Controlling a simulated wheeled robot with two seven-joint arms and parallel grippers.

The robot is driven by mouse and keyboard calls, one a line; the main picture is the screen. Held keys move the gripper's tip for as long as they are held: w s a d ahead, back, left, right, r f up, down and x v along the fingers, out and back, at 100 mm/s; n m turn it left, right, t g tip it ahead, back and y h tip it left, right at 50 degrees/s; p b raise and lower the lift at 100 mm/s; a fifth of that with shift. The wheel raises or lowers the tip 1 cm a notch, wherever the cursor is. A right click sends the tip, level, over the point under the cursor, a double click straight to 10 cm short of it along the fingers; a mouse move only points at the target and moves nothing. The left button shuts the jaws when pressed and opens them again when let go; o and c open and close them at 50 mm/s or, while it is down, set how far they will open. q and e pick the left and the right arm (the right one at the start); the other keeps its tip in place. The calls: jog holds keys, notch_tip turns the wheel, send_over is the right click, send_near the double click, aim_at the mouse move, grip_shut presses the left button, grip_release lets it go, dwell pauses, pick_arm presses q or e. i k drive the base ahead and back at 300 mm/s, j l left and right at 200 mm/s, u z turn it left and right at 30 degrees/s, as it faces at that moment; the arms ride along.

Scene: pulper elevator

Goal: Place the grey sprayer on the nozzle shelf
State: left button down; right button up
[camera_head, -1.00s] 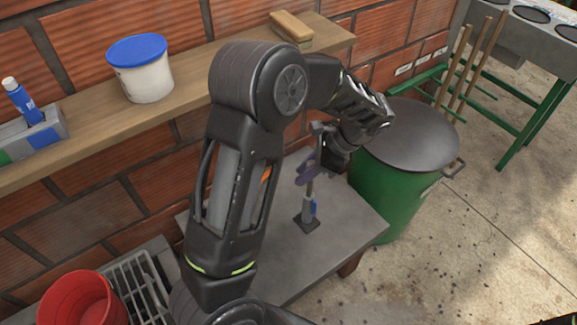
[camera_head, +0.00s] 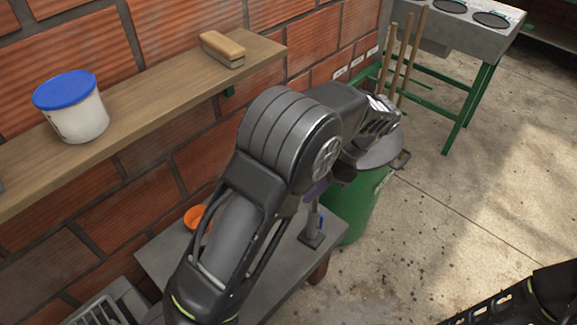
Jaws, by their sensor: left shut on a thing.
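The grey sprayer (camera_head: 313,224) is a slim upright grey thing with a dark square foot and a small blue part. It shows under my left wrist, in front of the right end of the low grey table. My left gripper (camera_head: 328,180) is shut on its upper part; my own arm hides much of the grip. Whether the foot touches the table is hard to tell. A wooden shelf (camera_head: 140,108) runs along the brick wall at upper left, above and apart from the gripper; I take it for the nozzle shelf. My right gripper is out of view.
On the shelf stand a white tub (camera_head: 78,115) with a blue lid and a wooden brush (camera_head: 222,48), with bare board between. An orange item (camera_head: 195,217) lies on the low table (camera_head: 165,258). A green drum (camera_head: 357,205) stands beside it. Open floor lies right.

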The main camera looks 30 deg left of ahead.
aim_at(161, 87)
jog(key=i+l, duration=0.65)
jog(key=u, duration=1.2)
